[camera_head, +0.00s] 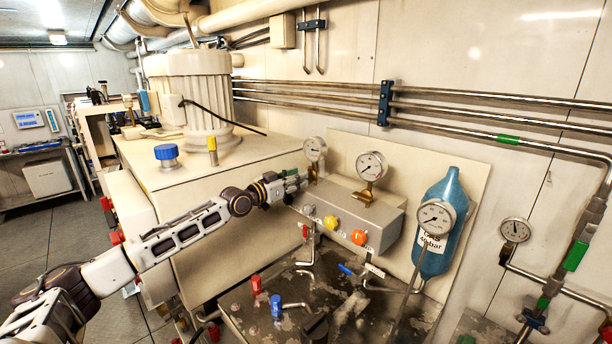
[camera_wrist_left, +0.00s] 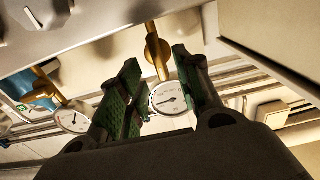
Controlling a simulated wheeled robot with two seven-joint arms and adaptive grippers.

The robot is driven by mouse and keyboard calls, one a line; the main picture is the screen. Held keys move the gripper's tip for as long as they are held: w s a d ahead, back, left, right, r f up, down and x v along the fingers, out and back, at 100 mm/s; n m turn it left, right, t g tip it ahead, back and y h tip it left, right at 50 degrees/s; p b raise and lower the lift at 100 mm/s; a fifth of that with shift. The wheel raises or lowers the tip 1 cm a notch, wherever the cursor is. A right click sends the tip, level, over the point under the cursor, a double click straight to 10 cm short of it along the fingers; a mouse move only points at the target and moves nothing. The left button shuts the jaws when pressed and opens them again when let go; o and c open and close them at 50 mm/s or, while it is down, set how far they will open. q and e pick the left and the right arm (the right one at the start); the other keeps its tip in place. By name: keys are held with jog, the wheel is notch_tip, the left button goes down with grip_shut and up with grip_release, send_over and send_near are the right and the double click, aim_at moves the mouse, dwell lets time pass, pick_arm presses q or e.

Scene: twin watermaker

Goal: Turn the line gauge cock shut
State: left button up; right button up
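My left gripper (camera_head: 297,181) reaches in from the left to the left end of a grey block (camera_head: 350,212). A round white gauge (camera_head: 315,149) stands there on a brass stem. In the left wrist view the green-padded fingers (camera_wrist_left: 160,78) are apart. The gauge (camera_wrist_left: 169,98) shows in the gap between them, with its brass stem and round brass cock (camera_wrist_left: 158,52). I cannot tell whether a finger touches the cock. A second gauge (camera_head: 371,166) stands on brass to the right. No readable label marks the line gauge. My right gripper is not in view.
Yellow (camera_head: 331,222) and orange (camera_head: 359,237) knobs sit on the block's front. A blue bottle (camera_head: 440,262) stands right, with another gauge (camera_head: 436,217) before it. Steel pipes (camera_head: 460,112) run along the wall. A cream cabinet (camera_head: 230,165) lies below my left arm.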

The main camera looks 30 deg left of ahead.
pick_arm(q)
jog(key=shift+p+x, duration=0.3)
jog(key=shift+x, duration=1.95)
grip_shut()
